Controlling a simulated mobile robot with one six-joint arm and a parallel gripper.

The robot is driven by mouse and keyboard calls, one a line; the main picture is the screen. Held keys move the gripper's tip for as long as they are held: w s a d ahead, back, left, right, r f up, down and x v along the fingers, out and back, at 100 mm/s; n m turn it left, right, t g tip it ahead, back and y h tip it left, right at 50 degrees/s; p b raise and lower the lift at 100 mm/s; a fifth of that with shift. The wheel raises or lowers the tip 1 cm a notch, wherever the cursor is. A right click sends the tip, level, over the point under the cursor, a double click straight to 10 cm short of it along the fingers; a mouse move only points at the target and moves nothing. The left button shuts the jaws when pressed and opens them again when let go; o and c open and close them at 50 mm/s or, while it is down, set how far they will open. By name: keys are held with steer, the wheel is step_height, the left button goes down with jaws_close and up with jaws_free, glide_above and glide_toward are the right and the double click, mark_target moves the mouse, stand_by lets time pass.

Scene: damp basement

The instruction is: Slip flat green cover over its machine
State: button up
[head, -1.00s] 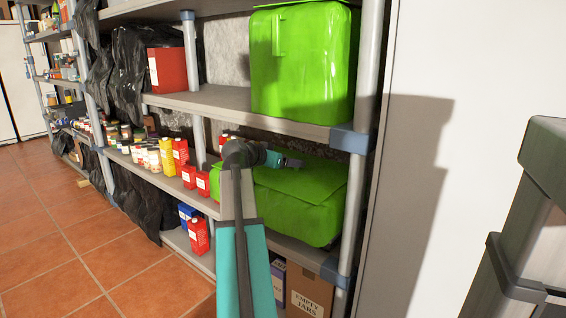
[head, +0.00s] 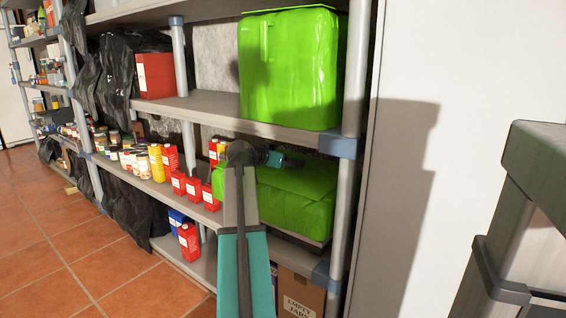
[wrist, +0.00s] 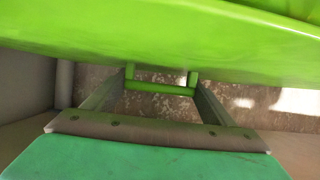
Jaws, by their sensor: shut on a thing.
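The flat green cover (head: 290,205) is on the middle shelf, low and wide, with its sides hanging down. A thin dark strip shows below its front edge; the machine itself is otherwise hidden. My gripper (head: 292,162) is at the cover's upper back left, under the shelf above. In the wrist view, a green loop handle (wrist: 160,89) lies between the two fingers, and my gripper (wrist: 160,95) is shut on it. The green sheet (wrist: 150,35) fills the top of that view.
A taller green covered shape (head: 290,75) stands on the shelf above. Red cartons (head: 186,184) and jars stand left of the flat cover. A shelf post (head: 345,190) is close on its right. A cardboard box (head: 299,292) is below.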

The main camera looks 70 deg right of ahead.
steer(key=shift+s+d, duration=0.2)
steer(key=shift+d, duration=0.65)
steer(key=shift+d+f, duration=0.1)
steer(key=shift+d, duration=0.05)
steer(key=shift+f+b, duration=2.75)
steer(key=shift+f, duration=2.7)
steer(key=o, duration=1.5)
steer(key=p+v, duration=0.5)
steer(key=v, duration=0.9)
steer(key=shift+s, duration=0.15)
